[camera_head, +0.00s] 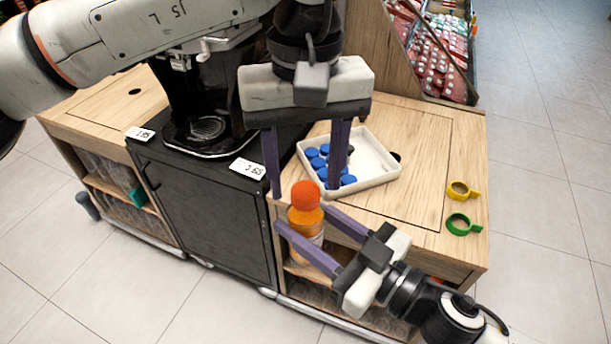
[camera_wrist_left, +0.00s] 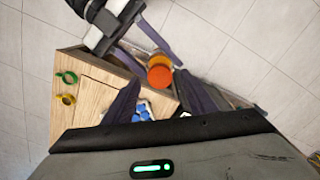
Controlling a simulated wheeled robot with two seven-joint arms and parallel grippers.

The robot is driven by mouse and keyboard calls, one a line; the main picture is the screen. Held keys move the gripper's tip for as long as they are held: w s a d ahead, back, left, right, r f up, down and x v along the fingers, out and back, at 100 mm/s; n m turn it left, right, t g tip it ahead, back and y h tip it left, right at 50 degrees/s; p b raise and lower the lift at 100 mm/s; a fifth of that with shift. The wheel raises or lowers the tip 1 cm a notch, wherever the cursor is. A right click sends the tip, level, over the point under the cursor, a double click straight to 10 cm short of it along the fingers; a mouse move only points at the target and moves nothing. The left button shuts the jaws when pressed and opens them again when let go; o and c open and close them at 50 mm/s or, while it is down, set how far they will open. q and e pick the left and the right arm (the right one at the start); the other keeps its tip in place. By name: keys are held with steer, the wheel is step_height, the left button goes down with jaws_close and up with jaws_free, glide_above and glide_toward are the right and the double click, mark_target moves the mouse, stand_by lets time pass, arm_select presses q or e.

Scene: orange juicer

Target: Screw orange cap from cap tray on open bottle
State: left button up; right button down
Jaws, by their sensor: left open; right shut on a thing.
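The bottle (camera_head: 306,228) is filled with orange juice and stands nearly upright off the table's front edge. My right gripper (camera_head: 301,218) is shut on its upper body. A bright orange cap (camera_head: 305,194) sits on the bottle's top; I cannot tell how tightly. In the left wrist view the orange cap (camera_wrist_left: 160,76) lies between my left fingertips, beyond them. My left gripper (camera_head: 304,192) is open and points down, its fingers on either side of the cap without visible contact. The white cap tray (camera_head: 378,172) on the table holds several blue caps (camera_head: 318,163).
A yellow ring (camera_head: 462,189) and a green ring (camera_head: 463,224) lie at the table's right. The black juicer (camera_head: 208,125) stands left of the tray. The wooden tabletop (camera_head: 425,150) right of the tray is mostly clear. Price tags sit near the juicer.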

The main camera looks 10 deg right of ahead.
steer(key=shift+r, duration=0.1)
arm_select(q)
step_height(320, 180, up, 11)
steer(key=shift+f, duration=0.15)
stand_by(0.5)
